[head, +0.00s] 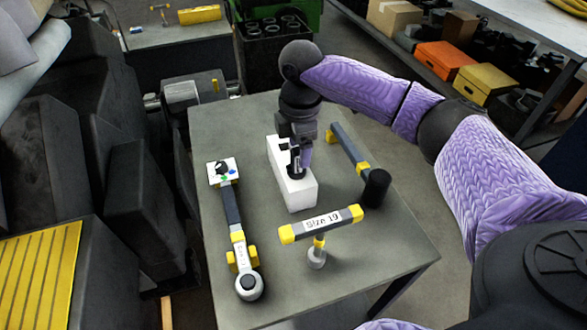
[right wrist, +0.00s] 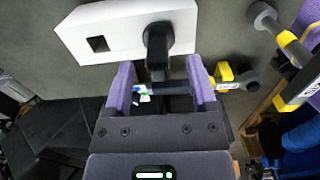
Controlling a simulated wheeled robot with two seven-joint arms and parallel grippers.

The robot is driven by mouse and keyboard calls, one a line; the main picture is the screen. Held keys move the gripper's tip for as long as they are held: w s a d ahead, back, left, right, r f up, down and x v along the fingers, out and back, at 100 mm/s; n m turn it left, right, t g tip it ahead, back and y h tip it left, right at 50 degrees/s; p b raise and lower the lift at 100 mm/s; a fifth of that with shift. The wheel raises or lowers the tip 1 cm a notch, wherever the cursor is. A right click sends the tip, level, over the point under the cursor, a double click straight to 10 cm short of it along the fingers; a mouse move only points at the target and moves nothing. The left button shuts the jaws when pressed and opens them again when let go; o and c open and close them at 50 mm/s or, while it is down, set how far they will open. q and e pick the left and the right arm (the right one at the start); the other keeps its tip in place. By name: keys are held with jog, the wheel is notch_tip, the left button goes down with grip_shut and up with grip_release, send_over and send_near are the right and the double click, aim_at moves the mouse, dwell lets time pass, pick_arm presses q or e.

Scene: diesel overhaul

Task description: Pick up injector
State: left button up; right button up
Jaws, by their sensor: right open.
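The injector (right wrist: 158,38) is a dark part with a round black top. It stands in the white block (head: 300,198), which lies on the grey table and also shows in the right wrist view (right wrist: 98,28). The block has an empty square hole beside the injector. My right gripper (head: 300,160) reaches down over the block. In the right wrist view its purple fingers (right wrist: 160,68) are spread, one to each side of the injector's dark body, with a gap visible. In the head view, the gripper hides most of the injector. My left gripper is not in view.
A long wrench (head: 231,208) lies left of the block. A T-handle tool marked "Size 19" (head: 321,224) stands in front of it, and a bar with a black end (head: 350,155) lies to the right. Bare table (head: 355,262) shows at the front right.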

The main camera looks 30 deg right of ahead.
aim_at(297, 162)
jog(key=f, duration=0.2)
jog(key=f+b, duration=0.1)
jog(key=f, duration=0.1)
jog(key=shift+w+a+f, duration=0.15)
jog(key=shift+a+f, duration=0.05)
jog(key=shift+f, duration=0.1)
jog(key=shift+r, duration=0.1)
grip_shut()
